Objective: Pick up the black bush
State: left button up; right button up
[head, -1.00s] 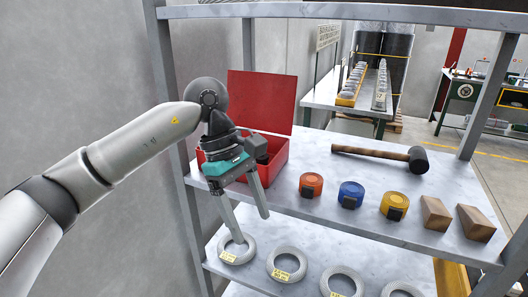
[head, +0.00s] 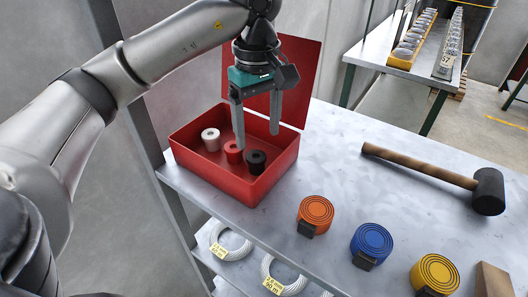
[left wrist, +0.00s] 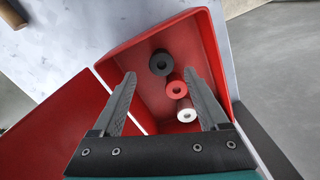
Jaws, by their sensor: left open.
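The black bush (head: 256,162) stands in the open red box (head: 240,192), at the right end of a row of bushes. In the left wrist view the black bush (left wrist: 161,62) lies beyond the fingertips, roughly between their lines. A red bush (head: 233,152) and a white bush (head: 211,139) stand beside it in the box. My left gripper (head: 257,140) is open and empty, pointing down over the box, with its fingers near the red and black bushes. I cannot tell the exact height of the fingertips over the box floor. My right gripper is not in view.
The box's raised red lid (head: 292,80) stands behind the gripper. A mallet (head: 440,178) and orange (head: 315,212), blue (head: 371,244) and yellow (head: 434,274) strap rolls lie on the shelf to the right. A grey shelf post (head: 125,75) stands left of the box.

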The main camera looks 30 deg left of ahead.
aim_at(256, 156)
pick_arm(q)
jog(key=shift+s+a+f, duration=0.1)
jog(key=shift+s+f, duration=0.05)
jog(key=shift+f, duration=0.35)
jog(key=shift+s+f, duration=0.15)
jog(key=shift+f, duration=0.3)
jog(key=shift+w+a+f+p, duration=0.1)
jog(key=shift+w+f+p, duration=0.1)
jog(key=shift+f, duration=1)
jog(key=shift+w+a+f+p, duration=0.1)
jog(key=shift+f+p, duration=0.05)
jog(key=shift+f, duration=1)
grip_shut()
jog(key=shift+r, duration=0.1)
